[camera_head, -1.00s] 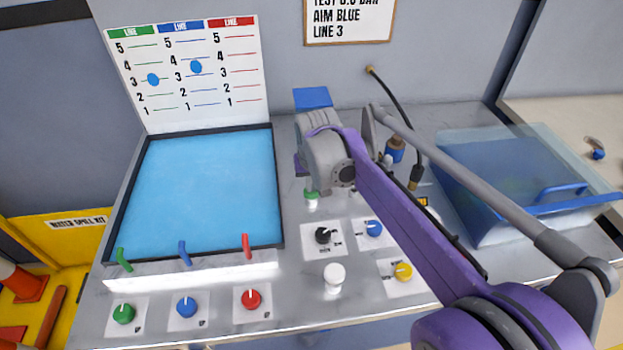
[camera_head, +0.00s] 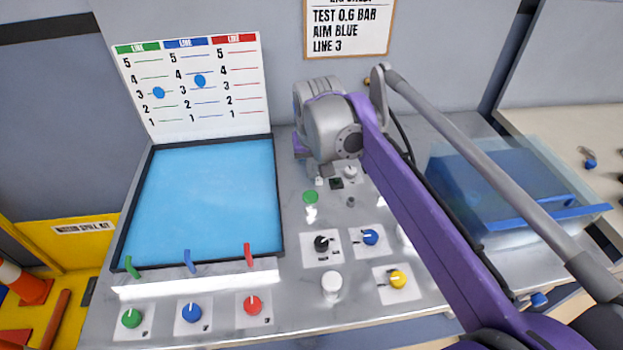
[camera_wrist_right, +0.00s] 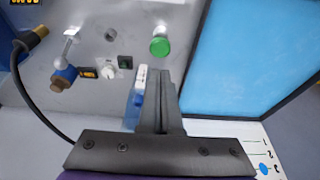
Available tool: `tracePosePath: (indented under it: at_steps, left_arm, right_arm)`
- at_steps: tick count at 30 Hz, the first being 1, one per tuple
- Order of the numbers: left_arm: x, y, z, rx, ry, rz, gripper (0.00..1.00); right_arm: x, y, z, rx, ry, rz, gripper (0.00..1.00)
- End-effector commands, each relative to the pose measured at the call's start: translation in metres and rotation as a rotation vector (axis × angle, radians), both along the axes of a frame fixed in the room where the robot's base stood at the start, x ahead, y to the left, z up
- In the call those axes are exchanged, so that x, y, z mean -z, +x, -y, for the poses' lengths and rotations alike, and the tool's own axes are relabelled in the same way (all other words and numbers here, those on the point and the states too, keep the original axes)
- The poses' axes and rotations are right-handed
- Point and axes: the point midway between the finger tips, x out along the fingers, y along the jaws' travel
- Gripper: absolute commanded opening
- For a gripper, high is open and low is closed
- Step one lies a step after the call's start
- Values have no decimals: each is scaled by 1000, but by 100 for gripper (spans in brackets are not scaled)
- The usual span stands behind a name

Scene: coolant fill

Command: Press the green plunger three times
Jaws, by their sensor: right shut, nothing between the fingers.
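The green plunger (camera_head: 311,197) stands on the grey worktop to the right of the blue tank. Its round green cap also shows in the right wrist view (camera_wrist_right: 159,46), beyond the fingertips. My right gripper (camera_wrist_right: 162,76) is shut and empty, its dark fingers pressed together and apart from the plunger in the picture. In the head view my grey wrist and purple arm hang behind and above the plunger and hide most of the fingers. My left gripper is not in view.
The blue tank (camera_head: 133,205) has coloured levers along its front. Knobs, including a black one (camera_head: 321,243) and a yellow one (camera_head: 397,279), and a white button (camera_head: 331,285) sit in front. A clear blue bin (camera_head: 515,190) stands right. A cable (camera_wrist_right: 35,95) runs beside the fingers.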

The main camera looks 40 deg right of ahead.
Motion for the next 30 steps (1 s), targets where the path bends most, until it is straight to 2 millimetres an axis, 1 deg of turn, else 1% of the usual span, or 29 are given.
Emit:
tracePosePath:
  at_steps: [1,3,7,30]
  left_arm:
    - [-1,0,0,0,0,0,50]
    - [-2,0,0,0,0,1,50]
    - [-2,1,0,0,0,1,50]
    - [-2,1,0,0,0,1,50]
  right_arm:
    - [-8,-2,-1,0,0,0,0]
    - [-15,-4,-2,0,0,0,0]
    - [-22,-6,-3,0,0,0,0]
    - [-23,-6,-3,0,0,1,0]
